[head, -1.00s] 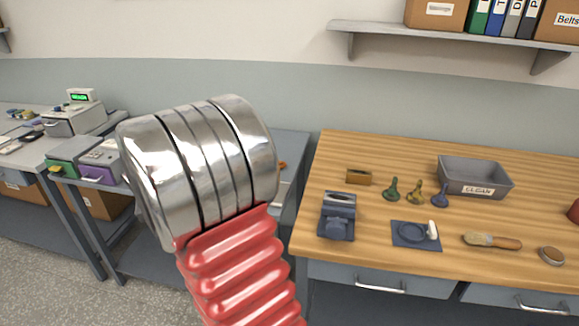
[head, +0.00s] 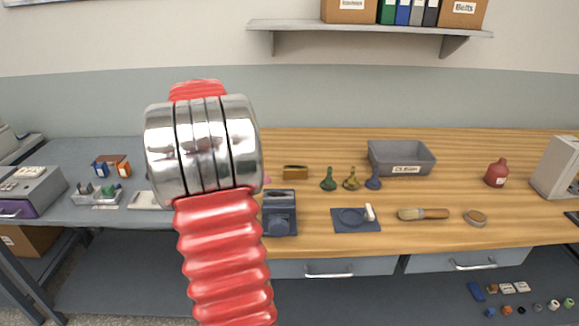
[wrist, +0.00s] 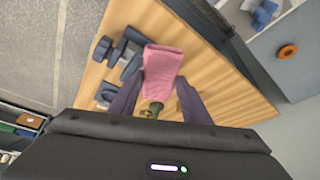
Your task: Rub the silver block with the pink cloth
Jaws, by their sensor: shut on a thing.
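My gripper (wrist: 160,88) is shut on the pink cloth (wrist: 163,66), which sticks out between its fingertips over the wooden bench. In the head view my arm hides the gripper, and only a sliver of pink shows beside it. A block with a silvery top (head: 279,195), which looks like the silver block, sits in a dark blue holder (head: 281,224) at the bench's left end, just right of my arm. In the wrist view the blue holder parts lie left of the cloth. I cannot tell whether the cloth touches anything.
A brass-coloured block (head: 295,172), green (head: 328,180), yellow (head: 351,179) and blue (head: 373,179) knobbed pieces stand behind the holder. A grey bin (head: 401,171) stands farther back. A blue mat (head: 342,226), brush (head: 423,214) and round pad (head: 475,217) lie in front.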

